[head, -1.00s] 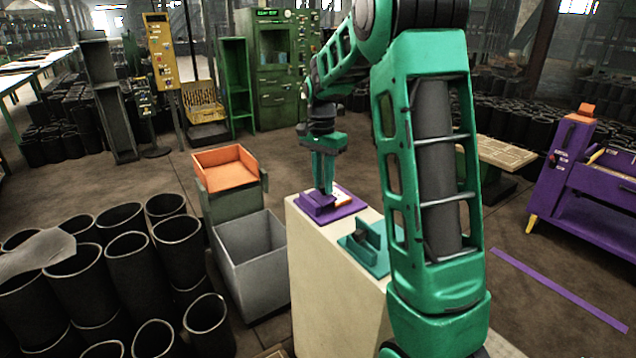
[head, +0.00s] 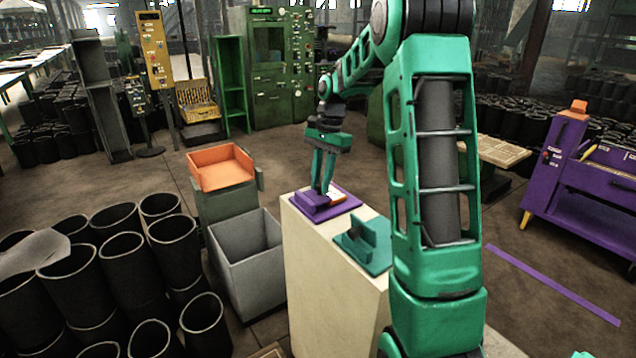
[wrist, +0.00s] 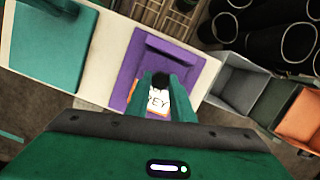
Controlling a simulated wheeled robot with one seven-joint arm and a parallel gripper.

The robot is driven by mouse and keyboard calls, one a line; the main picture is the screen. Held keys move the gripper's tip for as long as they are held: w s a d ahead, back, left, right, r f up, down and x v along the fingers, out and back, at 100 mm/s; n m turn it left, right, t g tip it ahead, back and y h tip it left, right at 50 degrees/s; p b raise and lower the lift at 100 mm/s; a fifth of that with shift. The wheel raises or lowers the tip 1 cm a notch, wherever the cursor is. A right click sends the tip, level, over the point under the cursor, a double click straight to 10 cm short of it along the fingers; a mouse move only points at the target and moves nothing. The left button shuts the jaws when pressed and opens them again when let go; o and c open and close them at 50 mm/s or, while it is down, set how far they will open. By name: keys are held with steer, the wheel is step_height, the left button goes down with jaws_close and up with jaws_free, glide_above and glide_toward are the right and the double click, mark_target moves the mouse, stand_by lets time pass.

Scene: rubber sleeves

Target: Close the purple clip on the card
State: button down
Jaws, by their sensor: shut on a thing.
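The purple clip (head: 312,204) sits on its purple base plate at the far end of the cream stand. It also shows in the wrist view (wrist: 172,50), as a raised purple bar with a dark slot. The card (head: 337,197), white and orange, lies on the plate; its printed letters show between my fingers in the wrist view (wrist: 157,101). My gripper (head: 325,190) reaches down at the clip. In the wrist view my fingertips (wrist: 161,80) close around a small dark tab, which looks like part of the clip. The fingers hide parts of the card and tab.
A teal clip (head: 364,246) on a teal plate stands nearer on the same cream stand (head: 330,290). A grey bin (head: 245,252) and an orange tray (head: 221,167) are left of the stand. Black rubber sleeves (head: 125,260) crowd the left floor.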

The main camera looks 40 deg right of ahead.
steer(key=shift+w, duration=0.1)
steer(key=c, duration=1.5)
jaws_free()
steer(key=shift+w+f, duration=0.1)
steer(key=shift+f, duration=0.05)
steer(key=shift+c, duration=0.2)
step_height(320, 180, up, 11)
steer(key=d, duration=0.2)
steer(key=shift+w+f, duration=0.2)
steer(key=shift+w, duration=0.05)
steer(key=s+a+f+n, duration=0.2)
steer(key=s+f+n, duration=0.1)
steer(key=s, duration=0.8)
steer(key=s+a+f+n+h, duration=0.1)
steer(key=s+a+f+n, duration=0.1)
steer(key=s, duration=1)
steer(key=s+a+f+n+h, duration=0.1)
steer(key=s+a+f+n, duration=0.2)
steer(key=s, duration=0.9)
steer(key=shift+s+a+f+n, duration=0.15)
steer(key=shift+a+f+n, duration=0.15)
steer(key=shift+a+f, duration=0.5)
